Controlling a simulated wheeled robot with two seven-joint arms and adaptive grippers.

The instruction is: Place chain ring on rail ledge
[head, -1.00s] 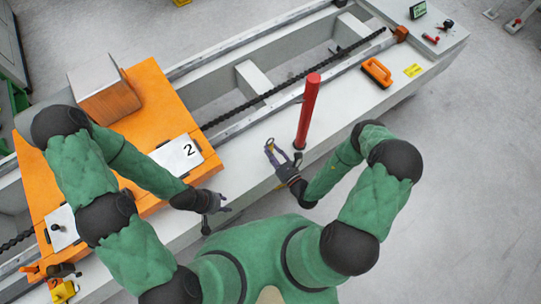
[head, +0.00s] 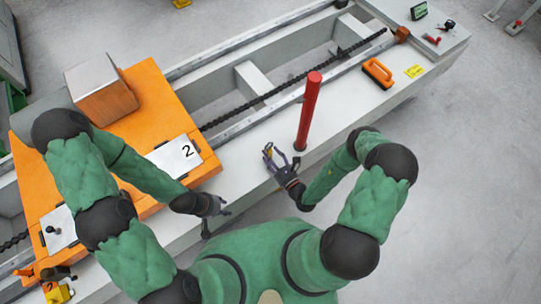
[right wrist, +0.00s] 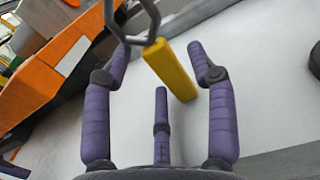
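The chain ring shows in the right wrist view as a grey metal loop (right wrist: 132,18) with a yellow bar (right wrist: 170,68) attached. The bar lies between my right gripper's fingertips (right wrist: 160,62), with visible gaps on both sides, so the gripper looks open around it. In the head view my right gripper (head: 277,161) is over the pale rail ledge (head: 245,172), just left of the red post's foot. The yellow part is tiny there, and its contact with the ledge is unclear. My left gripper (head: 216,208) is near the ledge's front edge, too small to read.
A red post (head: 309,112) stands upright on the ledge close to my right gripper. An orange carriage (head: 150,95) with a plate marked 2 (head: 178,157) is at left. A dark chain (head: 290,83) runs along the bed. An orange handle (head: 377,73) lies further right.

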